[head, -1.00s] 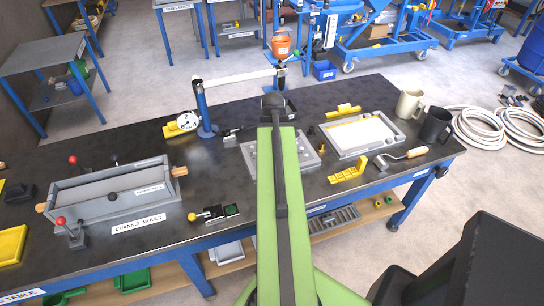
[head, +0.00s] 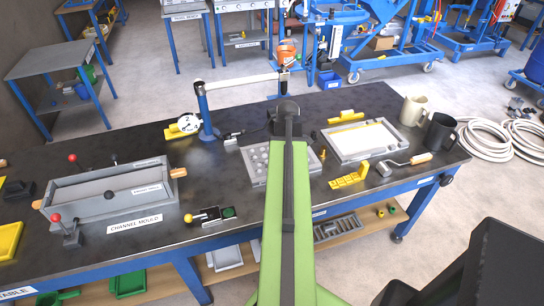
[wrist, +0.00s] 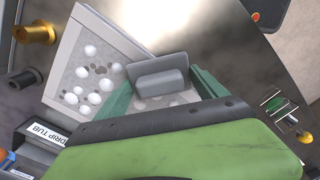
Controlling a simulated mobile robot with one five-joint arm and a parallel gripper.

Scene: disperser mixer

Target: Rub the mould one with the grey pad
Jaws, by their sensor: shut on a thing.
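My gripper (wrist: 164,92) is shut on the grey pad (wrist: 156,64), with one teal jaw on each side of its raised grip. The pad is over the right part of a grey plate (wrist: 72,50) with round white and dark spots; I cannot tell whether it touches. In the head view this plate (head: 253,172) lies on the dark bench, partly hidden by my green arm, which also hides the pad and jaws. A long grey box labelled channel mould (head: 95,208) stands at the bench's left.
A blue post with a white arm (head: 203,110) stands behind the plate. A grey tray (head: 337,157), yellow block (head: 348,181), roller (head: 405,163) and two mugs (head: 413,110) are to the right. Bare bench lies between channel mould and plate.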

